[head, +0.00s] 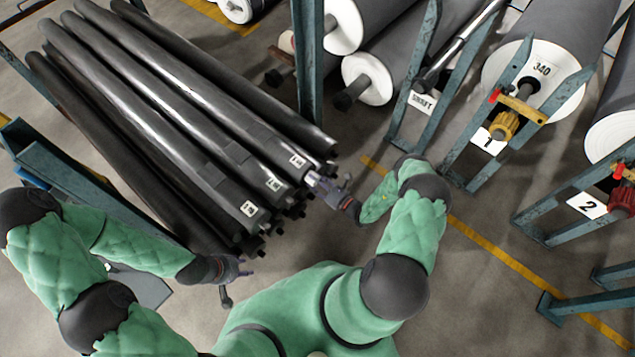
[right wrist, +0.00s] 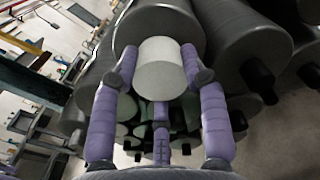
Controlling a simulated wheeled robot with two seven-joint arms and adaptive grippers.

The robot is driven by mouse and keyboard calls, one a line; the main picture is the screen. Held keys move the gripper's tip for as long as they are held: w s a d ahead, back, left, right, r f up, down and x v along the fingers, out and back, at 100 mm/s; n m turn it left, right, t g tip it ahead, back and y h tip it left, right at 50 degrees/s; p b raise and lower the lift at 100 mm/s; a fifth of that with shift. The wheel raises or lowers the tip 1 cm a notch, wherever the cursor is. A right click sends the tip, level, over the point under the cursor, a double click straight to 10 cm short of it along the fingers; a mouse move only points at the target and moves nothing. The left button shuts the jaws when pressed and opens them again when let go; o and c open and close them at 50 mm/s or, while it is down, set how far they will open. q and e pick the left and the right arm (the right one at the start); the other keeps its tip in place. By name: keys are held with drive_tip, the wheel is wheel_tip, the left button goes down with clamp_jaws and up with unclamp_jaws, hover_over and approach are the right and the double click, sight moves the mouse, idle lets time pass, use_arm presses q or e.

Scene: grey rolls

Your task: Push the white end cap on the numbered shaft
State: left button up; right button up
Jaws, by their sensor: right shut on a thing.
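A white end cap (right wrist: 162,66) sits between the purple fingers of my right gripper (right wrist: 159,58), in front of the end of a dark shaft (right wrist: 160,22). Whether the cap is seated on the shaft is hidden. The label is too small to read surely. My left gripper (head: 240,268) hangs by the near ends of the lower left shafts, apart from the cap; its fingers are too small to judge.
Other labelled shafts (head: 160,130) lie stacked beside it. A blue post (head: 308,60) stands just behind the stack's right side. Large grey rolls (head: 540,70) on blue stands fill the right. Floor with a yellow line (head: 490,255) is open at lower right.

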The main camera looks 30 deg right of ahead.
drive_tip(key=shift+w, duration=0.1)
drive_tip(key=o, duration=1)
drive_tip(key=v, duration=1.2)
